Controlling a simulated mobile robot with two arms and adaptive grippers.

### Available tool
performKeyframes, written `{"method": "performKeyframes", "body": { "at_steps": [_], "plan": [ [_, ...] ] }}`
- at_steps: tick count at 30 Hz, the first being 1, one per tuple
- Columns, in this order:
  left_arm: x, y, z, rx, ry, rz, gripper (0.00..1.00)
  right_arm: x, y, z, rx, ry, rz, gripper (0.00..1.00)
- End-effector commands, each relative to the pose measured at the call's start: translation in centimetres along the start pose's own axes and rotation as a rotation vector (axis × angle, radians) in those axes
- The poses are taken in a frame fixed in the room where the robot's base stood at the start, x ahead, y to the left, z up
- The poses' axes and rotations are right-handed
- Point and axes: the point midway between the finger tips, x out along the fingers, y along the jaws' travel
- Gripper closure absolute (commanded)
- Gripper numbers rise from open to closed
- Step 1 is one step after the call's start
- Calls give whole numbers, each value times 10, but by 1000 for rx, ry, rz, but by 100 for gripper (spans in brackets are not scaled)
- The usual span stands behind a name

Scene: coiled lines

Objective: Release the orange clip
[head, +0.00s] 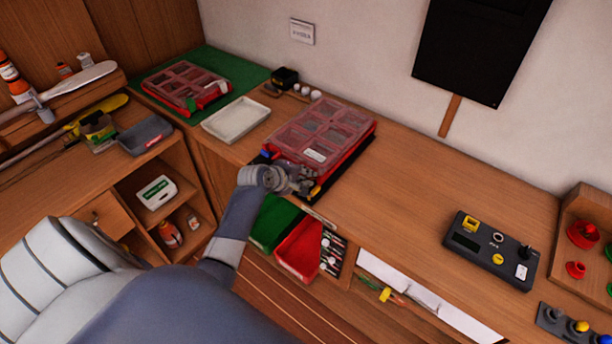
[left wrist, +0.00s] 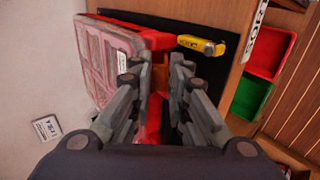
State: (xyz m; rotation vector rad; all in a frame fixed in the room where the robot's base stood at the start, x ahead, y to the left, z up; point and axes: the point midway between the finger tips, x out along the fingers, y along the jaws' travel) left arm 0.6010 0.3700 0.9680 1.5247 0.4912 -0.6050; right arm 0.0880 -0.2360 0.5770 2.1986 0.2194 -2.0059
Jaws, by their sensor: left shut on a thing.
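A red case (head: 357,147) with a clear, divided lid lies on the wooden bench; it also shows at the upper left of the left wrist view (left wrist: 150,38). My left gripper (head: 303,186) is at the case's near side. In the left wrist view its two fingers (left wrist: 157,68) stand on either side of a small orange part (left wrist: 160,76), which looks like the orange clip, at the edge of the case. The gripper is shut on it. The fingers hide much of the clip, and its latch state cannot be told. My right gripper is not in view.
A black mat (head: 349,166) lies under the case, with a yellow-handled tool (left wrist: 202,45) on it. A white tray (head: 236,120) stands to the left. Open green (head: 272,222) and red (head: 298,247) bins sit below the bench edge. The bench right of the case is clear up to a control box (head: 490,250).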

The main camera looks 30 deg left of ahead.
Motion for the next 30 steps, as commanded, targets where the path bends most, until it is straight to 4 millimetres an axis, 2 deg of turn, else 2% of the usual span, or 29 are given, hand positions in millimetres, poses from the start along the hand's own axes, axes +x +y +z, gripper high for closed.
{"method": "performKeyframes", "body": {
  "at_steps": [1, 6, 20, 21, 24, 30],
  "plan": [
    [5, -13, 1, -2, -1, 42, 100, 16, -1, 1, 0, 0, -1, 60],
    [4, -17, 0, 0, 0, 143, 100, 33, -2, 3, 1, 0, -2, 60],
    [0, -15, 0, 0, 2, 186, 100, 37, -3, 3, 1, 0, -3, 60],
    [0, -15, 0, 0, 2, 186, 82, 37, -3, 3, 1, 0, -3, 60],
    [0, -15, 0, 0, 2, 186, 64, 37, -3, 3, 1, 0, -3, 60],
    [0, -14, 0, 0, 2, 187, 64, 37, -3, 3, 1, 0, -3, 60]
  ]
}}
